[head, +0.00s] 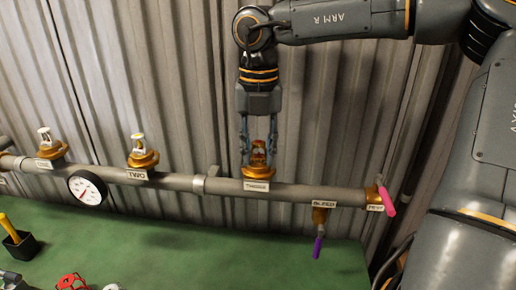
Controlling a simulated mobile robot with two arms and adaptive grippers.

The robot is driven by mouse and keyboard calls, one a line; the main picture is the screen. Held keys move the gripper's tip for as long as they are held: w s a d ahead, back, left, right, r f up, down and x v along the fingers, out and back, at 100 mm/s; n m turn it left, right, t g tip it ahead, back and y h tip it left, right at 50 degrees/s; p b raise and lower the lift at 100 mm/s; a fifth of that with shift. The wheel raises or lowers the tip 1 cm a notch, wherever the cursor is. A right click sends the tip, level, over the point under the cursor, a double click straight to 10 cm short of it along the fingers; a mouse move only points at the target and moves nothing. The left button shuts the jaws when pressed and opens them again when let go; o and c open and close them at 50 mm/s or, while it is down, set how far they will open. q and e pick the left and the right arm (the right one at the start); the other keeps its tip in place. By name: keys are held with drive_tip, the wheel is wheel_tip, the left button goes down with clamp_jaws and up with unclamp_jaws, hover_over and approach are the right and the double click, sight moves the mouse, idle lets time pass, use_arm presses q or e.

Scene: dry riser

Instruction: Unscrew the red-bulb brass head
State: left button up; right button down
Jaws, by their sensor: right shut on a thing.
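A brass head (259,156) stands upright on the pipe above the label "THREE". Its top is partly hidden between the fingers, and a little reddish colour shows there. My right gripper (258,143) points straight down from above, with its blue-grey fingers shut on the sides of this head. Two more brass heads with white tops stand on the pipe to the left, one at label "TWO" (141,152) and one farther left (48,147).
The grey pipe (220,186) runs across in front of a corrugated wall. It carries a gauge (87,187), a purple lever (318,247) and a pink lever (387,201). A black cup (20,246) and a red part (72,281) are on the green surface, whose middle is clear.

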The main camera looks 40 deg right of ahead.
drive_tip(key=shift+s+r+n+p, duration=0.1)
drive_tip(key=shift+n+p, duration=0.3)
drive_tip(key=shift+n, duration=0.7)
drive_tip(key=n, duration=0.3)
drive_tip(key=shift+d+n+p, duration=0.25)
drive_tip(key=shift+n+p, duration=0.05)
drive_tip(key=shift+p, duration=0.1)
drive_tip(key=shift+s, duration=0.1)
drive_tip(key=c, duration=1)
unclamp_jaws()
drive_tip(key=shift+c, duration=0.2)
